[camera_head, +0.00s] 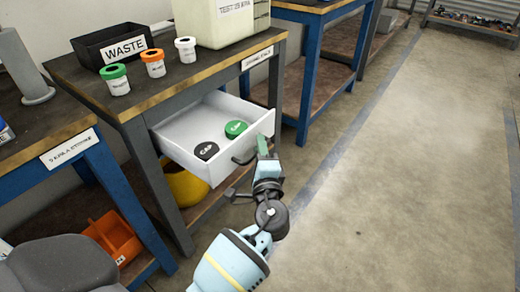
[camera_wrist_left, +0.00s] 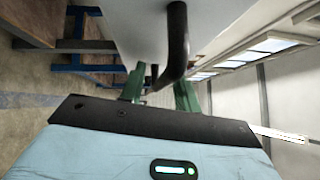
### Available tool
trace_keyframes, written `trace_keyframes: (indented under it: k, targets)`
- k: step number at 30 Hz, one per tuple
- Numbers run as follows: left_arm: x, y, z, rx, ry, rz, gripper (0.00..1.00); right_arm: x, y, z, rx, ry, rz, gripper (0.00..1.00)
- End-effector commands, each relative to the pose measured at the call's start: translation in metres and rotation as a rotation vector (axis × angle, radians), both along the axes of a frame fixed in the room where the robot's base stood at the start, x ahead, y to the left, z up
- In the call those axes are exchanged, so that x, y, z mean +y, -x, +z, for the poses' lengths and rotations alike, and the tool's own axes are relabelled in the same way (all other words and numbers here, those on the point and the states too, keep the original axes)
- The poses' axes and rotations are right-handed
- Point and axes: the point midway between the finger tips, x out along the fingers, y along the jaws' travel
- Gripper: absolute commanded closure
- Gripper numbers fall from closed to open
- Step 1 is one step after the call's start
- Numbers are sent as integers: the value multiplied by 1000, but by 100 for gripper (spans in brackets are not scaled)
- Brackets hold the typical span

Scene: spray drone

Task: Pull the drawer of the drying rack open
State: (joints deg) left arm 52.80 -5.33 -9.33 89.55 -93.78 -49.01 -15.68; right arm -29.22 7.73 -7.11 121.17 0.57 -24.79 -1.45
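The white drawer (camera_head: 176,137) sticks out of the front of the wooden-topped drying rack (camera_head: 160,85), open, with its inside showing. A green cap (camera_head: 236,129) and a black cap (camera_head: 206,150) lie in it. The drawer's dark handle (camera_head: 243,158) is on its front face; it also shows as a black curved bar in the left wrist view (camera_wrist_left: 178,45). My left gripper (camera_head: 263,146) is at the drawer front, by the handle. In the left wrist view its green fingers (camera_wrist_left: 160,92) are apart, with the handle's lower bend between them; contact cannot be told. My right gripper is not in view.
An orange bin (camera_head: 112,238) is low at left. Floor (camera_head: 390,190) at right is clear.

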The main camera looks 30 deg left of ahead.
Motion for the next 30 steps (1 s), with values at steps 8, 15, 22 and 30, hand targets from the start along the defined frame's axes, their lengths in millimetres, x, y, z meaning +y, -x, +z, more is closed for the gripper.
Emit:
trace_keyframes:
  k: [8, 15, 22, 30]
  targets:
    - [-17, 20, -3, 2, 1, -1, 68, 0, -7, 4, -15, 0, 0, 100]
    - [-40, 47, -8, 1, 1, -1, 68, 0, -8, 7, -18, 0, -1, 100]
    - [-50, 59, -10, -1, 1, 0, 68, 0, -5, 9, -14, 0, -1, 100]
    - [-50, 59, -10, 0, 0, 0, 68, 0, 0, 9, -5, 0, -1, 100]
